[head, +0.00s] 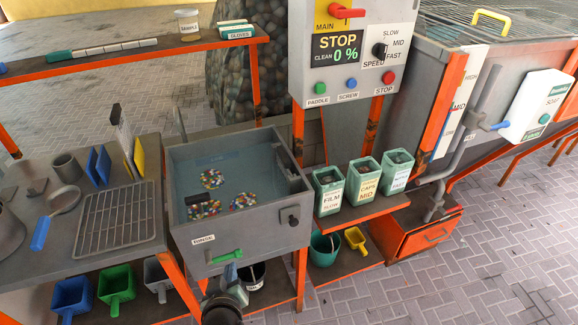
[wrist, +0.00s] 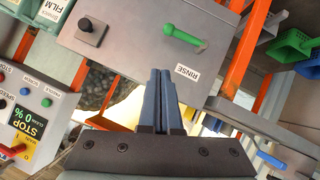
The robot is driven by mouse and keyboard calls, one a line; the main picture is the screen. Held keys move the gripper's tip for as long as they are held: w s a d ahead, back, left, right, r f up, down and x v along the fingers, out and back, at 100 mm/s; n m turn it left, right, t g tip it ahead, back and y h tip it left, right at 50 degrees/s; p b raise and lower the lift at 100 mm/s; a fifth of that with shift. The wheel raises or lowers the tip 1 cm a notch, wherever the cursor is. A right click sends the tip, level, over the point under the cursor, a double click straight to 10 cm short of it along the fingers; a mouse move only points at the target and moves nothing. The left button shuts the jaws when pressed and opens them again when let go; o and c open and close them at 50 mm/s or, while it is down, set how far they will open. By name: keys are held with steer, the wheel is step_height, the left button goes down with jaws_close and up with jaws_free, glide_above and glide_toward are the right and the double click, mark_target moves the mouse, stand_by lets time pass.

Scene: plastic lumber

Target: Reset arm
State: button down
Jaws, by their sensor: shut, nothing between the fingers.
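My gripper (wrist: 163,75) shows in the wrist view with its two blue-grey fingers pressed together, empty. In the head view my gripper (head: 231,270) is at the bottom, in front of the rinse tank (head: 262,255). The fingertips appear just below the green handle (head: 224,256) on the tank's front; I cannot tell if they touch it. In the wrist view the green handle (wrist: 184,38) is apart from the fingertips, up and to the right. The tank holds water with several clusters of coloured pellets.
A grey bench with a wire rack (head: 117,218) stands left of the tank. Labelled green containers (head: 328,190) stand on a shelf to the right. The control panel (head: 352,45) reads STOP, 0 %. Buckets (head: 72,297) sit below the bench. Paved floor at right is clear.

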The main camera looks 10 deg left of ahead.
steer(key=w+d+r+m+t, duration=0.2)
steer(key=w+d+r+t, duration=0.15)
steer(key=r, duration=0.95)
steer(key=w+d+r+m+t+p, duration=0.15)
steer(key=d+r, duration=0.25)
steer(key=r, duration=0.9)
steer(key=w+d+r+m+t, duration=0.1)
steer(key=w+d+r+t, duration=0.25)
steer(key=r, duration=0.95)
steer(key=s+d+r+m+t+h, duration=0.1)
steer(key=s+d+r+t, duration=0.1)
steer(key=s+r, duration=0.3)
steer(key=s+d+r+m+t+h, duration=0.1)
steer(key=s+d+r, duration=0.4)
steer(key=r, duration=0.8)
steer(key=s+d+r+m+t+h+p, duration=0.1)
steer(key=s+d+r+m+t+h, duration=0.1)
steer(key=s+r+t, duration=0.3)
step_height(320, 180, up, 4)
steer(key=shift+s+d+r, duration=0.2)
steer(key=shift+s+d, duration=0.3)
steer(key=shift+d, duration=0.3)
steer(key=shift+m, duration=0.25)
